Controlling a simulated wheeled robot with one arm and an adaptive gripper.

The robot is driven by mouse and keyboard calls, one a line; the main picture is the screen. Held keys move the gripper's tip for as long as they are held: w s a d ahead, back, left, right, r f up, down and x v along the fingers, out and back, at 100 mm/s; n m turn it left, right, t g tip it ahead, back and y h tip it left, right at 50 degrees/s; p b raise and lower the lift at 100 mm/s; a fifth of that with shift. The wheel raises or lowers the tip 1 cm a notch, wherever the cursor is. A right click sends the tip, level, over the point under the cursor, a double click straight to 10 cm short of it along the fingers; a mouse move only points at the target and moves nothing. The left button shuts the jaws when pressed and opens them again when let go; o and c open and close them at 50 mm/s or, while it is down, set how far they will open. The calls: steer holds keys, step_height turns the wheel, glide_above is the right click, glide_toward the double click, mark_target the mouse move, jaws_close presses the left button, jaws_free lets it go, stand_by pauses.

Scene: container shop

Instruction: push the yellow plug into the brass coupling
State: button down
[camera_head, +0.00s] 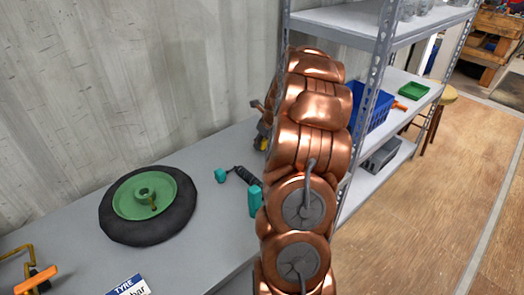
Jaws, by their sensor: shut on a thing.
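My copper-coloured arm fills the middle of the head view and hides what lies behind it. I cannot identify the brass coupling with certainty. A small brass-coloured piece (153,204) shows on the green hub of the black tyre (125,228) lying on the grey bench.
A yellow and orange fitting (36,279) and a TYRE label (128,287) are at the lower left. A metal shelf with a blue crate (377,110) stands at right.

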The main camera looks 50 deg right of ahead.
steer(key=shift+r+b, duration=0.4)
steer(key=shift+r, duration=2.65)
steer(key=shift+a, duration=0.1)
